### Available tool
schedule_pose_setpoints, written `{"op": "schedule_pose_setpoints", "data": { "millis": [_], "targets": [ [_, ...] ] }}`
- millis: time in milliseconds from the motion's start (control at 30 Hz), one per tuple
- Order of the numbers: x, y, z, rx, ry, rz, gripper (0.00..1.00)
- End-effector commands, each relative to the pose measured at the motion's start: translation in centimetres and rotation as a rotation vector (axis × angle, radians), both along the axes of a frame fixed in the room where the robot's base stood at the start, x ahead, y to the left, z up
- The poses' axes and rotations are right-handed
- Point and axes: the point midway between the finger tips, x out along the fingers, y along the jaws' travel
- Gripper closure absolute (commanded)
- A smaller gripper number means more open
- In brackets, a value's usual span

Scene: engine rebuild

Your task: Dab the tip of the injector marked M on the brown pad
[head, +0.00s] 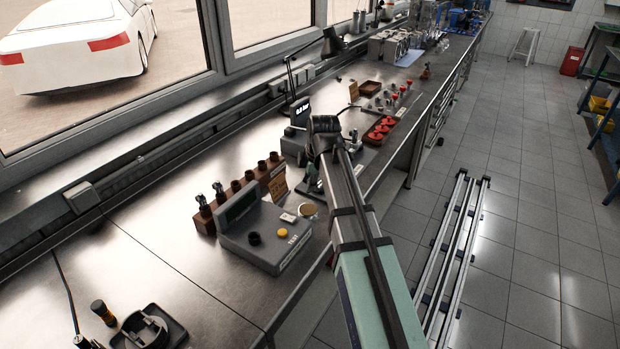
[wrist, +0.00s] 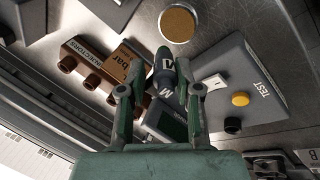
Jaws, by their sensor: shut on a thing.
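My gripper (wrist: 161,72) is shut on a dark injector (wrist: 164,60) with a pale letter M on its body. The injector's far end points toward the top of the wrist view. The round brown pad (wrist: 178,24) in its pale dish lies just beyond the injector in that view. Whether the tip touches it cannot be told. My arm hides most of the gripper there, and the held injector cannot be made out.
A brown injector rack (head: 240,190) stands behind the test box, with two injectors at its left end and several empty sockets. A small sign (head: 278,187) stands at its right end. A red tray (head: 381,130) lies farther along the bench.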

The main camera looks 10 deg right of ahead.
Motion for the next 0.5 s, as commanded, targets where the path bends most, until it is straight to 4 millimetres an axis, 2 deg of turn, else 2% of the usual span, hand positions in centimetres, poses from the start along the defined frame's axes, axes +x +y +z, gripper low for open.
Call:
{"op": "schedule_pose_setpoints", "data": {
  "millis": [267, 500],
  "targets": [
    [0.3, 0.0, -0.6, 0.003, -0.010, 0.053, 1.00],
    [0.3, 0.0, -2.5, 0.002, -0.010, 0.051, 1.00]
  ]
}}
